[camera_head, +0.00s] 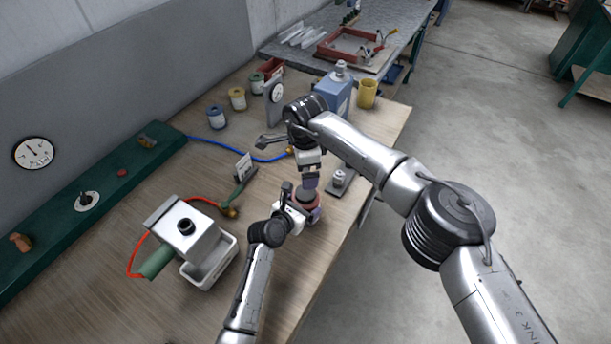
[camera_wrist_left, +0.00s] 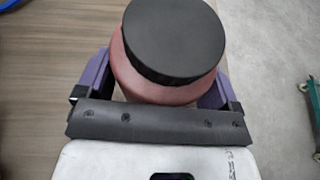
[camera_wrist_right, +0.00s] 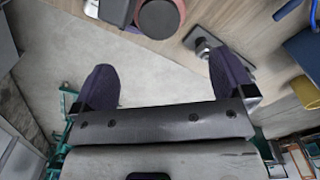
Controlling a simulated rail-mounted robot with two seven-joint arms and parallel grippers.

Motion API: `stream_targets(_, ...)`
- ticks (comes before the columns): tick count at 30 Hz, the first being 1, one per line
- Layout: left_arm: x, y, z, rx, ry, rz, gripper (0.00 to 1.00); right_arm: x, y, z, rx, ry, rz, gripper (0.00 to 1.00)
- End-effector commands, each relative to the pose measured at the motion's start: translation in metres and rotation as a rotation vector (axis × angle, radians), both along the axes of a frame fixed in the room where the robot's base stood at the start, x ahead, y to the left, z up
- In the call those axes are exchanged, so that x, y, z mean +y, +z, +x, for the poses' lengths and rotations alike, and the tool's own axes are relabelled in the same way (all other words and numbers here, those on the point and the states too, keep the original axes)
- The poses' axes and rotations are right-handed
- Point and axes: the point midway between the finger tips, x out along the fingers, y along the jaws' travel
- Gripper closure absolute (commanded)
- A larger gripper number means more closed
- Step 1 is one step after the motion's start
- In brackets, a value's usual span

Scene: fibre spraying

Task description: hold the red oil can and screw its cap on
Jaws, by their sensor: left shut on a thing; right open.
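The red oil can (camera_head: 314,215) stands near the table's right edge. It also shows in the left wrist view (camera_wrist_left: 135,82), with a wide black cap (camera_wrist_left: 172,38) on top. I cannot tell whether the cap is threaded tight. My left gripper (camera_head: 300,213) is shut around the can's body, one purple finger on each side. My right gripper (camera_head: 311,183) points down close by the can in the head view. In the right wrist view its fingers (camera_wrist_right: 166,85) are wide apart with nothing between them, and the can (camera_wrist_right: 180,12) shows beyond them at the top.
A small stand (camera_head: 343,179) with a metal piece is right of the can. A blue container (camera_head: 336,97) and yellow cup (camera_head: 367,94) stand behind. A white bin (camera_head: 213,266) is at left. A blue hose (camera_head: 215,143) crosses the table. Open floor lies beyond the right edge.

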Motion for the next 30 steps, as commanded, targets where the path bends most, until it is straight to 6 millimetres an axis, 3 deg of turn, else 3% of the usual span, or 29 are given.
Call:
stream_targets(6,0.000,0.000,0.000,0.001,-0.001,0.000,0.79,0.000,0.037,0.000,-0.002,0.001,0.000,0.00)
stream_targets(12,0.000,0.000,0.000,0.001,-0.001,0.000,0.79,0.000,0.057,0.000,0.000,0.000,0.000,0.00)
stream_targets(25,0.000,0.000,0.000,0.001,-0.001,0.000,0.79,0.000,0.063,0.000,0.001,0.000,0.000,0.00)
stream_targets(26,0.000,0.000,0.000,0.001,-0.001,0.000,0.12,0.000,0.063,0.000,0.001,0.000,0.000,0.00)
stream_targets(30,0.000,0.000,0.000,0.000,0.000,0.000,0.00,0.000,0.063,0.000,0.001,0.000,0.000,0.00)
